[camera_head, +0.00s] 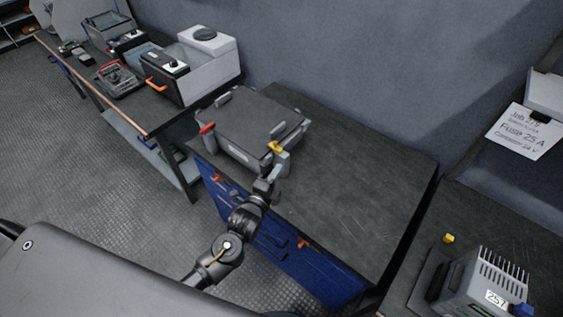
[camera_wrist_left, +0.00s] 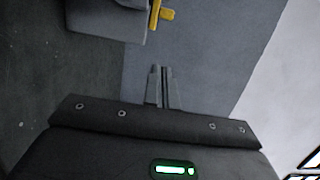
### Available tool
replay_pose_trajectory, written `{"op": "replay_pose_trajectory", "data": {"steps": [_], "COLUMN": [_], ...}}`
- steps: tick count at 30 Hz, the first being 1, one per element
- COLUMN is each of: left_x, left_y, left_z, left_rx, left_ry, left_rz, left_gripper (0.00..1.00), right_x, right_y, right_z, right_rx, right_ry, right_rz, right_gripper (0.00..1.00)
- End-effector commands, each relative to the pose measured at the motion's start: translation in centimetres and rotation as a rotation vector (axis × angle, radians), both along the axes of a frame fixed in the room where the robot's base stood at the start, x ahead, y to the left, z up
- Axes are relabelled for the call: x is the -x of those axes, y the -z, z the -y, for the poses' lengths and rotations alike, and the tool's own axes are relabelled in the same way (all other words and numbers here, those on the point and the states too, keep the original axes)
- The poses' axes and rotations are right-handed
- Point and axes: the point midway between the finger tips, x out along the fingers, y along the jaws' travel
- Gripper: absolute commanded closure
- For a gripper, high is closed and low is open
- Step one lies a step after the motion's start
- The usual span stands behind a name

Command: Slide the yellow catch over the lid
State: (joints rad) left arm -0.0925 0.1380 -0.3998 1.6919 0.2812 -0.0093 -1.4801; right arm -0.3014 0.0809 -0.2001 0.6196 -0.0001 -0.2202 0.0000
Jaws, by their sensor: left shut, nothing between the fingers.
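A grey box with a flat dark lid (camera_head: 252,116) stands on the dark bench. The yellow catch (camera_head: 275,147) is at the lid's near right corner. It also shows at the top of the left wrist view (camera_wrist_left: 162,14), beside a grey part of the box. My left gripper (camera_head: 276,166) is just below and in front of the catch, partly merging with the box's grey side. In the left wrist view its fingers (camera_wrist_left: 162,72) are together and empty, with a gap between their tips and the catch. My right gripper is in neither view.
A red catch (camera_head: 207,128) is at the box's left corner. The bench top (camera_head: 355,185) right of the box is clear. A second bench at left holds a case (camera_head: 165,80) and a meter (camera_head: 117,78). A grey finned unit (camera_head: 485,285) stands at lower right.

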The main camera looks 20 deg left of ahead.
Motion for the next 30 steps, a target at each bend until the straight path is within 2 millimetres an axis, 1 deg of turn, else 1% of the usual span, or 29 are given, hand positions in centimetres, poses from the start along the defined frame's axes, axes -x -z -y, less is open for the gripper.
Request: {"op": "replay_pose_trajectory", "data": {"steps": [1,3,8,26,28,30], "left_x": [0.9,1.7,2.9,3.1,3.2,3.6], "left_y": [0.2,0.2,0.0,-0.1,0.1,0.4], "left_z": [-0.1,-0.2,-0.4,-0.3,-0.4,-0.5], "left_rx": [0.001,0.001,0.001,0.002,0.014,0.063], "left_ry": [0.001,0.0,0.0,0.001,0.001,-0.001], "left_rz": [0.0,0.0,0.001,0.0,-0.013,-0.059], "left_gripper": [1.0,1.0,1.0,1.0,1.0,1.0], "right_x": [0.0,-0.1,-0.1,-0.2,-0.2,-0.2], "right_y": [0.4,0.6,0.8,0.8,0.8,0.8], "right_z": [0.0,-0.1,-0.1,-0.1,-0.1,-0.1], "right_rx": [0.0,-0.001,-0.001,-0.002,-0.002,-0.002], "right_ry": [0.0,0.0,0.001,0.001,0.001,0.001], "right_rz": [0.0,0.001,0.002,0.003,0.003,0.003], "right_gripper": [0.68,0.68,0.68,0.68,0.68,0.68]}}
